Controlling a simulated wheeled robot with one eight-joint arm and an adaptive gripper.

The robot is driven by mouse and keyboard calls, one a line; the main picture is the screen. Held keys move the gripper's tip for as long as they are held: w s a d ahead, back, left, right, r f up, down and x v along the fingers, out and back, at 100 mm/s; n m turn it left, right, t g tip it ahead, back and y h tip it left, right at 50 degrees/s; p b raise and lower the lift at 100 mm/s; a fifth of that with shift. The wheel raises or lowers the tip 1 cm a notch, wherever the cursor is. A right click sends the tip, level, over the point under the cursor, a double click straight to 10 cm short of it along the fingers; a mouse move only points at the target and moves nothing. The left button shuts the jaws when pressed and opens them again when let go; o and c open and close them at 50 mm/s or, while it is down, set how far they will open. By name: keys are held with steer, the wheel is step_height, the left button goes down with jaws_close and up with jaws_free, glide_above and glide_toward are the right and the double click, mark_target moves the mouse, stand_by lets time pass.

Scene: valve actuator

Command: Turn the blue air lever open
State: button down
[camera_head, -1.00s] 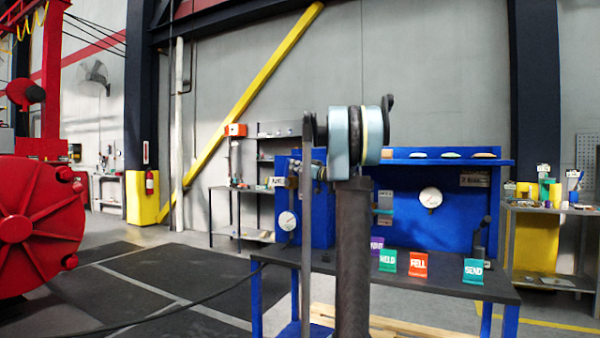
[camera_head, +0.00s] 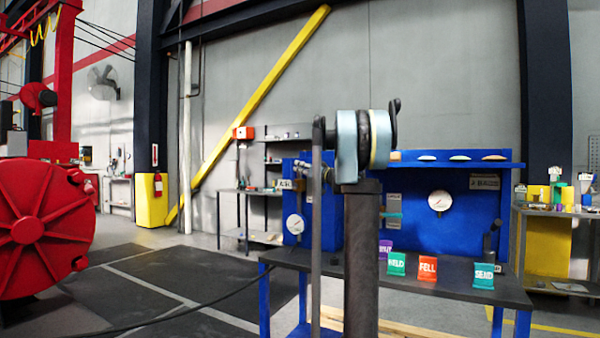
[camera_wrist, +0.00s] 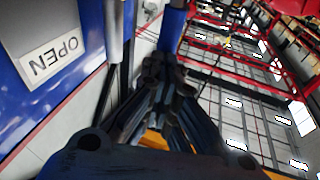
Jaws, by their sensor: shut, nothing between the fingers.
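My gripper (camera_wrist: 165,75) shows in the wrist view with its dark fingers shut and nothing between them. A blue bar (camera_wrist: 173,25) stands just beyond the fingertips; I cannot tell whether it is the air lever or whether the fingers touch it. My upright arm hides the panel's middle, and neither my gripper nor the lever can be made out there.
The dark bench top (camera_head: 455,280) bears several coloured tags, such as the orange FELL tag (camera_head: 427,275). A second gauge (camera_head: 295,224) is at the panel's left. A large red wheel-like machine (camera_head: 40,225) stands left. The dark floor mats (camera_head: 140,290) between are clear except for a cable.

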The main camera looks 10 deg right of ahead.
steer(key=r+v, duration=0.3)
steer(key=v, duration=1.1)
steer(key=s+a+f+m+g+h, duration=0.15)
steer(key=s+a+f+g, duration=0.25)
steer(key=s+a+f, duration=0.55)
steer(key=s+a+f+g+h, duration=0.2)
steer(key=s+a+f+g, duration=0.35)
steer(key=s+f, duration=0.7)
steer(key=s+d+f+m+g+h, duration=0.2)
steer(key=s+d+f+h, duration=0.2)
steer(key=s+f, duration=0.9)
steer(key=s+d+f+m+g+h, duration=0.2)
steer(key=s+d+f+m+h, duration=0.1)
steer(key=s+f, duration=1)
steer(key=shift+d+f+h, duration=0.5)
steer(key=shift+d+h, duration=0.1)
steer(key=shift+h, duration=0.55)
steer(key=shift+a+m, duration=0.1)
steer(key=shift+m, duration=0.15)
